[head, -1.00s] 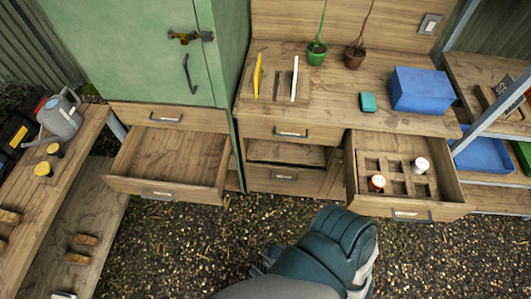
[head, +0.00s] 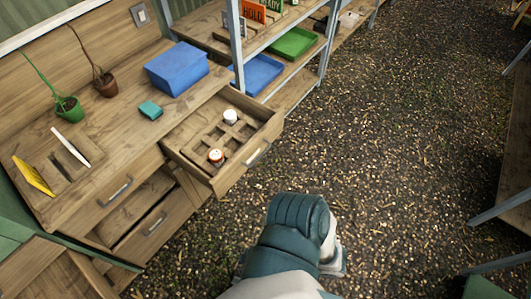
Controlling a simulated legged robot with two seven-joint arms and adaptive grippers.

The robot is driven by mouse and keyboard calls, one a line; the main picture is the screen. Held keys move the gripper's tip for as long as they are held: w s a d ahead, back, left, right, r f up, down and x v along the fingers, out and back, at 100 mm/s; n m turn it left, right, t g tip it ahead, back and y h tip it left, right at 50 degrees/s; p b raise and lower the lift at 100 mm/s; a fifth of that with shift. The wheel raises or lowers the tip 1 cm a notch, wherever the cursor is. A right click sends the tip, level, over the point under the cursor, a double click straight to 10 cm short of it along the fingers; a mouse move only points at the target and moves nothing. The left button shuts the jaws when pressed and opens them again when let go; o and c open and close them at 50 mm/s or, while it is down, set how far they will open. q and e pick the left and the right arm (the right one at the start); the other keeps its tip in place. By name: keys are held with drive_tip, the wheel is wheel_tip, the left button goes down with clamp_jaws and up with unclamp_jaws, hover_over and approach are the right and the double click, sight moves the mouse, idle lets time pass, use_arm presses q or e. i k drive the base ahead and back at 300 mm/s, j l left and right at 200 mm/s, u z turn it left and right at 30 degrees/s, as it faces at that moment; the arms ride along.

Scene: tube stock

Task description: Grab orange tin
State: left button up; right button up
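A small round orange tin with a pale top (head: 216,157) stands in the open drawer (head: 262,143), in the front part of its wooden divider. A white round tin (head: 230,117) stands in the same drawer, further back. The two are apart. Neither gripper shows in the head view, so I cannot see how they stand relative to the tin. Only a teal and grey part of my own body shows at the bottom middle.
The bench top holds a blue box (head: 176,68), a small teal box (head: 150,110) and two potted plants. A shelf with a blue tray (head: 257,76) and a green tray (head: 293,43) stands beyond. The gravel floor (head: 390,130) right of the drawer is clear.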

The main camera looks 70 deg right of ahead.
sight(216, 155)
drive_tip(key=z, duration=1.7)
drive_tip(key=i+l+u, duration=0.15)
